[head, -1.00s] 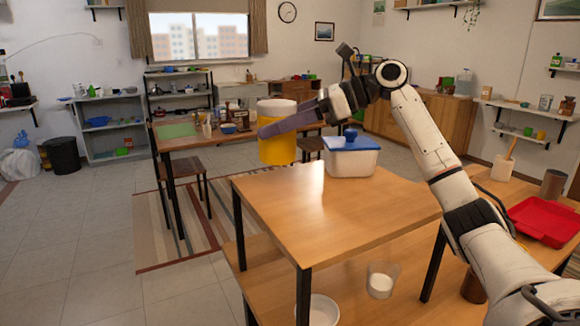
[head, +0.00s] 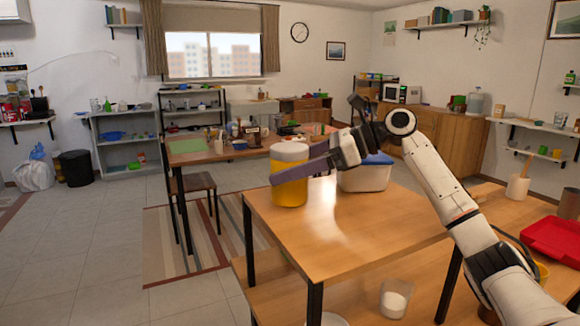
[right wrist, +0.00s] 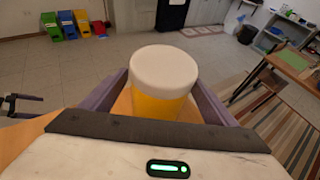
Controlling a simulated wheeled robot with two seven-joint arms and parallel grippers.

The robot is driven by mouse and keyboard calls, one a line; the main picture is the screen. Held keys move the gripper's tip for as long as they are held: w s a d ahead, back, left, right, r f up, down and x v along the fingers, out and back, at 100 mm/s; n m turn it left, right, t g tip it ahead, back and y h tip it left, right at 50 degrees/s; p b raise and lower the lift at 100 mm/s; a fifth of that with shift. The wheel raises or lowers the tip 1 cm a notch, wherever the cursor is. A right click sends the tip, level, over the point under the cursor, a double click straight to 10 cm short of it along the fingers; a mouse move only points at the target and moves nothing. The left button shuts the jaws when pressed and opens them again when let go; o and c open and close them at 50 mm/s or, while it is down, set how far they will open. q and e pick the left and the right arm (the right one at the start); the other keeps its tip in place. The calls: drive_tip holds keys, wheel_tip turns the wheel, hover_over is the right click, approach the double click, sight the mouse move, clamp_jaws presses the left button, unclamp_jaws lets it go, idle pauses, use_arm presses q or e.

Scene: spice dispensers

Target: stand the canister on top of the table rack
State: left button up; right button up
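The canister (head: 289,162) is a yellow cylinder with a white lid, upright at the far left part of the table rack's top. The table rack (head: 340,225) is a raised wooden board on black legs above a lower wooden top. My right gripper (head: 285,177) has its purple fingers around the canister's body, one on each side, and seems shut on it. The right wrist view shows the canister (right wrist: 160,95) between both fingers, its lid hiding the fingertips. The canister's base is at about board level; I cannot tell whether it touches.
A white box with a blue lid (head: 365,178) stands on the rack just right of the canister. The rack's front and middle are bare. A glass with white contents (head: 394,298) stands on the lower top. A red tray (head: 552,240) lies at right.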

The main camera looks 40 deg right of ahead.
drive_tip(key=shift+s+d+r, duration=0.1)
drive_tip(key=shift+s+d, duration=0.05)
drive_tip(key=shift+d, duration=0.05)
drive_tip(key=b+v, duration=0.1)
drive_tip(key=v, duration=1)
drive_tip(key=shift+s+b, duration=0.25)
drive_tip(key=shift+b, duration=0.05)
drive_tip(key=shift+d+r, duration=0.1)
